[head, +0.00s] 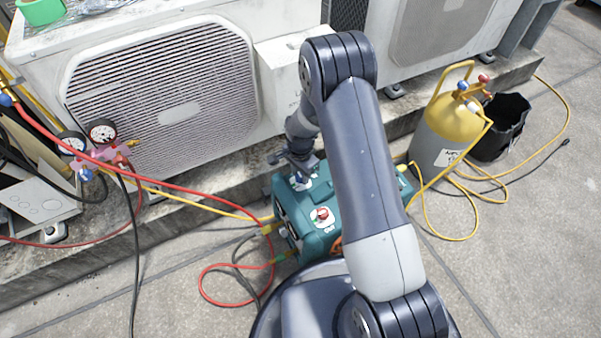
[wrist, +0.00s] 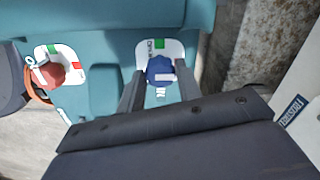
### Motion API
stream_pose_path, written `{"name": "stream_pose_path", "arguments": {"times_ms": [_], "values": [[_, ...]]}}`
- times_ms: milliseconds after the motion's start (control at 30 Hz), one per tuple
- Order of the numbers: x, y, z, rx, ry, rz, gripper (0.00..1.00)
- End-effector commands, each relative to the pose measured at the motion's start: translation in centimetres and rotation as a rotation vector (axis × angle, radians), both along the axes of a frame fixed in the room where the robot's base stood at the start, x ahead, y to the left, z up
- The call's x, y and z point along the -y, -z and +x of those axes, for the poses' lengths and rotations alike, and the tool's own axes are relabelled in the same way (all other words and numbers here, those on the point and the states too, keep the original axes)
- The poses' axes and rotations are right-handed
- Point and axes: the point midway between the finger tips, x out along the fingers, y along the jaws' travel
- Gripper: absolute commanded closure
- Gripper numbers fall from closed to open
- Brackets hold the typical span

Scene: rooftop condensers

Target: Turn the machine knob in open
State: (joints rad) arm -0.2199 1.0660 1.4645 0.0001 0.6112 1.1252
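The machine is a teal box (head: 340,228) on the ground below the condenser, partly hidden by my arm. My gripper (wrist: 161,77) points at this knob, one finger on each side. The fingers are apart and very close to its sides; whether they press on it is unclear. A red knob (wrist: 50,74) on a second plate with green and red marks sits to the left; the head view shows it labelled OUT (head: 322,214).
A yellow-topped cylinder (head: 444,130) and a black bin (head: 500,128) stand at right. The condenser (head: 165,95) and its ledge are close behind. The paving at front left is mostly clear.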

Motion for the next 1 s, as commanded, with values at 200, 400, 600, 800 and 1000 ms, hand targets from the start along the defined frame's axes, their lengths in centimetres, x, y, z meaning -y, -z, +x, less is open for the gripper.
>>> {"name": "stream_pose_path", "arguments": {"times_ms": [200,400,600,800,1000], "values": [[0.00,-0.01,0.00,0.000,0.000,0.000,0.85],[0.00,-0.02,0.00,0.000,-0.002,0.000,0.93],[0.00,-0.03,0.00,0.000,-0.039,0.000,0.93],[0.01,-0.04,-0.01,0.000,-0.146,0.000,0.93],[0.01,-0.04,-0.02,0.000,-0.316,0.000,0.93]]}}
